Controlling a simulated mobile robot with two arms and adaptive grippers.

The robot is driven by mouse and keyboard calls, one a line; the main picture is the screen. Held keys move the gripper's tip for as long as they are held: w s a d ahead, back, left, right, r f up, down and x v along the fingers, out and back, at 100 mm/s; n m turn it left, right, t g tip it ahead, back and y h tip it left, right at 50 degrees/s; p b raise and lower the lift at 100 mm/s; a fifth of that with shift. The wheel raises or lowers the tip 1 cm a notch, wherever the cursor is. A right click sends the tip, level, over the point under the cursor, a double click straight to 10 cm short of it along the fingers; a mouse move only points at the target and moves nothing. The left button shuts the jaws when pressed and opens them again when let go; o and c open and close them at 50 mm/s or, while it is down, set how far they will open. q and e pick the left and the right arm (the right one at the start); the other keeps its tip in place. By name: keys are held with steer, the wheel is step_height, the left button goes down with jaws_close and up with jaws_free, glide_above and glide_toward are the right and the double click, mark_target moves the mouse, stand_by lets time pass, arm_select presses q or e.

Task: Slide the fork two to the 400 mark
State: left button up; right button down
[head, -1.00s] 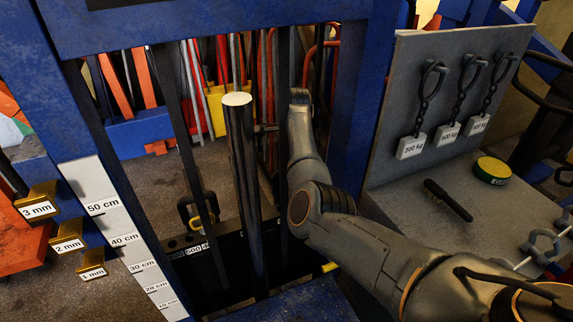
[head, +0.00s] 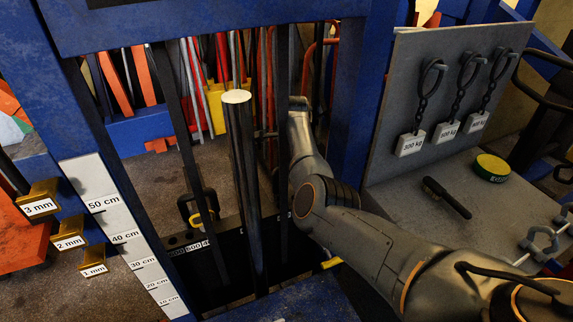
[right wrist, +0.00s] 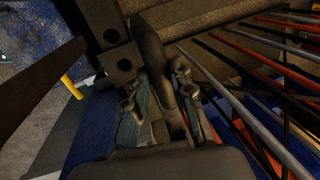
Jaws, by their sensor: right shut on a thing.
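A black crossbeam with white number marks (head: 190,246) lies low behind the blue frame in the head view; a mark there looks like 500, and the rest are hard to read. A dark hook-like part (head: 200,207) stands at the beam's left part. In the right wrist view my right gripper (right wrist: 160,92) is shut on a dark upright bar (right wrist: 148,45), which seems to be fork two. A dark block with holes (right wrist: 121,60) is beside it. My left gripper is not in view.
A steel cylinder (head: 241,170) and the blue frame post (head: 355,100) stand close to my right arm. A grey panel (head: 400,90) with hanging weights and a bench with a brush (head: 446,197) are at right. Rods (right wrist: 245,100) rise beside the gripper.

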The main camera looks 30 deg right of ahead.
steer(key=shift+a, duration=0.3)
steer(key=a+p, duration=0.2)
steer(key=a, duration=0.3)
steer(key=shift+w+a+f, duration=0.1)
steer(key=shift+a+f, duration=0.05)
steer(key=shift+a, duration=0.05)
steer(key=c, duration=1.1)
jaws_free()
steer(key=shift+c, duration=0.2)
steer(key=shift+w, duration=0.1)
